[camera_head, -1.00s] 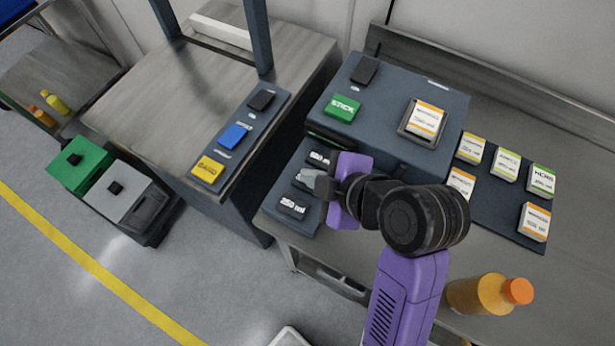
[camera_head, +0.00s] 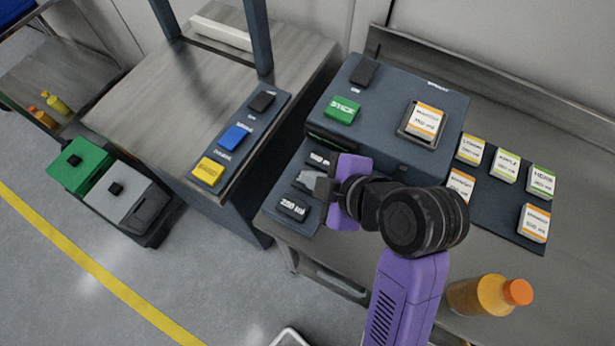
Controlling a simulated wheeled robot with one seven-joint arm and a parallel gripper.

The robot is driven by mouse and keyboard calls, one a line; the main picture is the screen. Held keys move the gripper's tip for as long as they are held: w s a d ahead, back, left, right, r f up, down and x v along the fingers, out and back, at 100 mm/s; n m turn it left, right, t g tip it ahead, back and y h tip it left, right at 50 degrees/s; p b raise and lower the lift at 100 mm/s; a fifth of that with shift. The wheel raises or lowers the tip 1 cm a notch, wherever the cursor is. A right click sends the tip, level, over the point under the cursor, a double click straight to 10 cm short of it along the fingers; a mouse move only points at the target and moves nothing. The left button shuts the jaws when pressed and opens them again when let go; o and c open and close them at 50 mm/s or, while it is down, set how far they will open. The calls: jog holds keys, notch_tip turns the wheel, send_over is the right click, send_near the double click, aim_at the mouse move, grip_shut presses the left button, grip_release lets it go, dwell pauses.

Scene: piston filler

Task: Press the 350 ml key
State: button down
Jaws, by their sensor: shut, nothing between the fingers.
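The key panel (camera_head: 272,212) projects from the left front of the grey-blue machine and carries a column of dark keys. The near key (camera_head: 293,208) has a white ml label that reads as 250 or 350; I cannot tell which. The middle key (camera_head: 306,181) is partly covered by my gripper and its label cannot be read. The far key (camera_head: 318,159) shows only part of its label. My gripper (camera_head: 322,188) is shut and empty, its dark fingertips over the right part of the middle key. I cannot tell whether they touch it.
The machine top has a green key (camera_head: 342,109), a dark key (camera_head: 363,69) and a labelled card (camera_head: 425,121) in a holder. More cards lie on a dark mat (camera_head: 500,222) at right.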

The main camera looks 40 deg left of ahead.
jog(key=shift+r+p, duration=0.4)
jog(key=shift+r, duration=0.2)
jog(key=shift+r, duration=0.1)
notch_tip(320, 180, up, 5)
jog(key=p, duration=0.4)
dwell(0.8)
